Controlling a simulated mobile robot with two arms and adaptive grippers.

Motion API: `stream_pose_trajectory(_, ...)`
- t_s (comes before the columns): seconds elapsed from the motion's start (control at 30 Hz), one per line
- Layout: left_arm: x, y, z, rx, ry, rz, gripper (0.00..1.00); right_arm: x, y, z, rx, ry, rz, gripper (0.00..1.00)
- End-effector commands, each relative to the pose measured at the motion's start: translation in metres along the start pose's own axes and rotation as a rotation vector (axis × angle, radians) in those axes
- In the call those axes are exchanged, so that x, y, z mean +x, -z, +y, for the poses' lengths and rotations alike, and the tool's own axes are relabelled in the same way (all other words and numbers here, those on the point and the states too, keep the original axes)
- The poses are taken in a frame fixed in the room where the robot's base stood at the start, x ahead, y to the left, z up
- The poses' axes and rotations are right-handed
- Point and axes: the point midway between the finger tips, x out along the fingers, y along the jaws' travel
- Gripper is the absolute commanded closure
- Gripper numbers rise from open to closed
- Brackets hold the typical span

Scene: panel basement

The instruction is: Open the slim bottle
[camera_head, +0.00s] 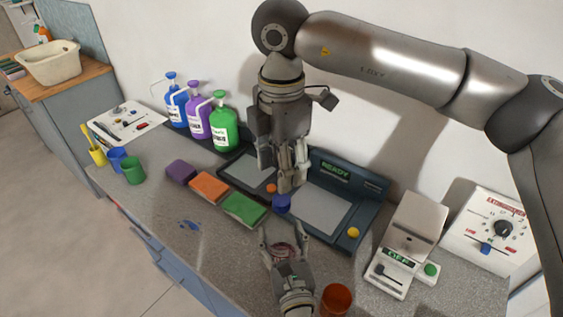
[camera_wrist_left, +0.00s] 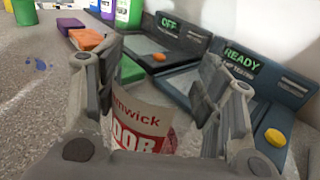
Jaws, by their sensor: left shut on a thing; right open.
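A container with a white and red label (camera_wrist_left: 142,125), apparently the slim bottle, stands between the fingers of my left gripper (camera_head: 281,232). The left gripper is shut on it, low over the counter; the fingers also show in the left wrist view (camera_wrist_left: 158,85). In the head view only a reddish part of the container shows between them. A round blue cap (camera_head: 281,204) is just above the left gripper in the picture. My right gripper (camera_head: 288,184) points down with its fingers open, directly above the blue cap. I cannot tell whether they touch, or whether the cap sits on the bottle.
Behind are a panel reading READY (camera_head: 335,167) and one reading OFF (camera_wrist_left: 168,24). Orange (camera_head: 209,187), green (camera_head: 244,209) and purple (camera_head: 181,171) blocks lie left. An orange-brown cup (camera_head: 336,299) stands right of the left gripper.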

Motion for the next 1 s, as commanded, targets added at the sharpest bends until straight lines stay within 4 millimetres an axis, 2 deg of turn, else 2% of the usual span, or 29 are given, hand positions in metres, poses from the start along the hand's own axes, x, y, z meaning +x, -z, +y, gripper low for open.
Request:
stream_pose_trajectory(0.17,0.000,-0.001,0.000,0.000,0.000,-0.001,1.00,0.016,0.000,0.000,0.015,0.003,-0.001,0.52)
stream_pose_trajectory(0.53,0.000,-0.001,0.000,-0.001,0.000,-0.001,1.00,0.069,0.000,0.000,0.013,0.002,0.000,0.52)
stream_pose_trajectory(0.7,0.000,-0.001,0.000,-0.001,0.000,-0.001,1.00,0.079,0.000,0.000,0.013,0.000,0.000,0.52)
stream_pose_trajectory(0.97,0.000,-0.001,0.000,-0.001,0.000,-0.001,1.00,0.080,0.000,0.000,0.012,0.000,0.000,0.52)
stream_pose_trajectory(1.0,0.000,-0.001,0.000,-0.001,0.000,-0.001,1.00,0.080,0.000,0.000,0.012,0.000,0.000,0.57)
